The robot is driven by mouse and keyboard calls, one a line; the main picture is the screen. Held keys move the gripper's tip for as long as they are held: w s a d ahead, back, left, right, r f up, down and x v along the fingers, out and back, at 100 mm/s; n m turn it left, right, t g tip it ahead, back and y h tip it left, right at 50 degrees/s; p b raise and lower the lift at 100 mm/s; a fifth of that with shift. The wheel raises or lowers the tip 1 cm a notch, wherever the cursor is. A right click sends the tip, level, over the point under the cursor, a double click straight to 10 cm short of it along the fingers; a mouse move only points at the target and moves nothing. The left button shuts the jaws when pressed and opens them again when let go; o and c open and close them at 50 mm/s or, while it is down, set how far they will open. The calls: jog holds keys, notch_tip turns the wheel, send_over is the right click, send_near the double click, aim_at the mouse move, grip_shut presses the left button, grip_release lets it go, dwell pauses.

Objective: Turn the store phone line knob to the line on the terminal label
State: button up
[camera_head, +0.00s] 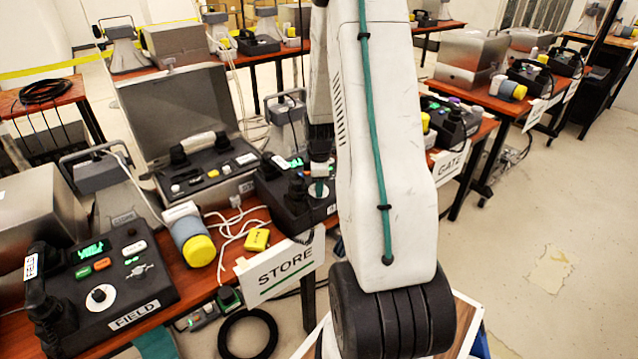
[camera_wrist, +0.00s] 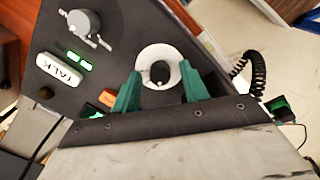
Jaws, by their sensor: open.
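The store phone (camera_head: 268,196) is a dark console on the wooden table behind the STORE sign (camera_head: 286,270). My gripper (camera_head: 319,183) points down over its round white dial, and my arm hides part of the phone. In the wrist view my gripper (camera_wrist: 160,88) is open, with a green finger on each side of the white dial (camera_wrist: 147,55). The dark line knob (camera_wrist: 159,73) shows at the dial's middle, between the fingers. I cannot tell whether the fingers touch it, or which line it points to. I cannot read a line on any terminal label.
The field phone (camera_head: 110,285) stands at the left front, with a blue-yellow cylinder (camera_head: 190,235) beside it. An open metal case (camera_head: 178,110) stands behind. In the wrist view a TALK button (camera_wrist: 58,70) and grey knob (camera_wrist: 84,22) are left of the dial. Floor at right is clear.

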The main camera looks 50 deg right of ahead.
grip_shut()
jog(key=m, duration=0.4)
jog(key=shift+d+m+y, duration=0.1)
jog(key=shift+m+y, duration=0.2)
jog(key=m, duration=0.3)
jog(key=shift+m, duration=0.3)
jog(key=m, duration=0.3)
jog(key=shift+m+y, duration=0.3)
jog(key=shift+d+m, duration=0.1)
jog(key=shift+m, duration=1.8)
